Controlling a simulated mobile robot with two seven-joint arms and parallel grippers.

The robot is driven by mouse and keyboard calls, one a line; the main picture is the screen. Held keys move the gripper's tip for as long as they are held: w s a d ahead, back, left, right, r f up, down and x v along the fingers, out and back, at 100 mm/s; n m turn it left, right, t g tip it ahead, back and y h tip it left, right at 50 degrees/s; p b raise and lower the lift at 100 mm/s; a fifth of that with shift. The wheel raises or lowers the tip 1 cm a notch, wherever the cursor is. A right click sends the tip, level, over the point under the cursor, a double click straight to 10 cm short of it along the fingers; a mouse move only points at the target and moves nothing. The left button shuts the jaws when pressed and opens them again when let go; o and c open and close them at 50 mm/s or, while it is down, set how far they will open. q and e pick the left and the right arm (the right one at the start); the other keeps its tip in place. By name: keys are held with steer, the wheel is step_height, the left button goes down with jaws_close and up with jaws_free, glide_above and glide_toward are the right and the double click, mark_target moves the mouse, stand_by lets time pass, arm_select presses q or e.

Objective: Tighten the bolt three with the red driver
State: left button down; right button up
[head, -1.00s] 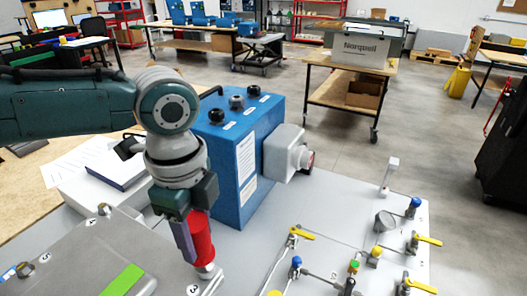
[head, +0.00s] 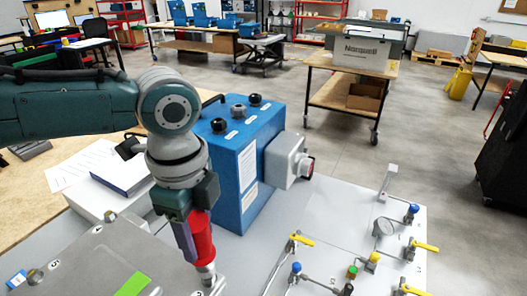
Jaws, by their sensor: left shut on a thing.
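My left gripper (head: 192,232) is shut on the red driver (head: 203,239). The driver points down, nearly upright, over the right edge of the grey metal cover (head: 85,272). Its metal tip (head: 207,276) is by the corner marked 3, low in the picture. Bolt three is hidden under or behind the tip, so I cannot tell whether they touch. Other bolts show on the cover: one at the top corner (head: 110,216) and one at the left (head: 35,276). My right gripper is not in view.
A blue box (head: 228,180) with black knobs stands just behind the driver, with a grey housing (head: 285,158) on its right side. A white panel (head: 335,215) with yellow-handled valves lies to the right.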

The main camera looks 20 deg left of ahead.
mark_target(194, 221)
arm_select(q)
steer(key=shift+r+p, duration=1.5)
steer(key=shift+r, duration=0.15)
